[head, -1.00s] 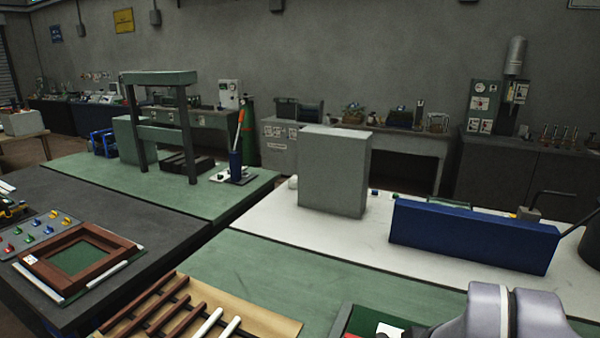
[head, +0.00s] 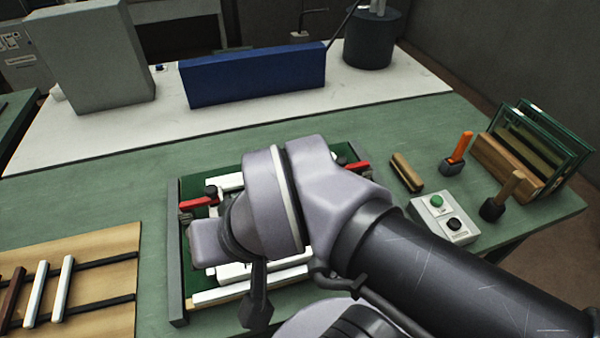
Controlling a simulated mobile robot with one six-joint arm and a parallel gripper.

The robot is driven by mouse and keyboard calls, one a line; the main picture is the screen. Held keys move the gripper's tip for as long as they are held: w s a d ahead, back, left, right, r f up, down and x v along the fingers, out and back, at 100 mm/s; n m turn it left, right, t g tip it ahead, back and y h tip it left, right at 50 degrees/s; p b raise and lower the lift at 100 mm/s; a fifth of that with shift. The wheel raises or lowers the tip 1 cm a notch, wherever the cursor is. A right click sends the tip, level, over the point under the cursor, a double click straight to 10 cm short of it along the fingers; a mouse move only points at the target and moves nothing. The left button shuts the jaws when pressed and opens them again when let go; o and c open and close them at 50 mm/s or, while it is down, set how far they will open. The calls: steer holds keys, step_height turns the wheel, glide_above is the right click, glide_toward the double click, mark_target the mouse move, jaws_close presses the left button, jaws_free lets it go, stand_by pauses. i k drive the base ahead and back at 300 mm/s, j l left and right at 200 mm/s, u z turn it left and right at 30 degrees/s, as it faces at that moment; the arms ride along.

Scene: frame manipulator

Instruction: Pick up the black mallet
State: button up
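Two mallet-like tools with black heads stand on the green bench at the right. One has a black head (head: 491,209) and a light wooden handle leaning up to the right. The other has a dark head (head: 452,167) and an orange handle; I cannot tell for sure which is the black mallet. A dark part of my gripper (head: 257,310) shows below the wrist, over the framed fixture. Its fingers are not clear enough to tell open from shut.
A control box (head: 444,218) with green and black buttons stands left of the wooden-handled tool. A wooden block (head: 407,172) lies behind it. A glass-pane rack (head: 520,158) stands close on the right. A framed fixture (head: 174,255) with red clamps lies under my arm.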

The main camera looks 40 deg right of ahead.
mark_target(492, 208)
steer(key=k+l+z, duration=0.1)
steer(key=z, duration=2.75)
steer(key=l+u, duration=0.1)
steer(key=u, duration=2)
steer(key=z, duration=2.1)
steer(key=i+l+u, duration=0.3)
steer(key=u, duration=0.15)
steer(key=i+l+u, duration=0.2)
steer(key=l+u, duration=0.2)
steer(key=i+l+u, duration=0.1)
steer(key=l+u, duration=0.8)
steer(key=l, duration=0.2)
steer(key=l+u, duration=0.4)
steer(key=l, duration=0.15)
steer(key=k+l+u, duration=0.1)
steer(key=l+u, duration=0.35)
steer(key=l, duration=0.1)
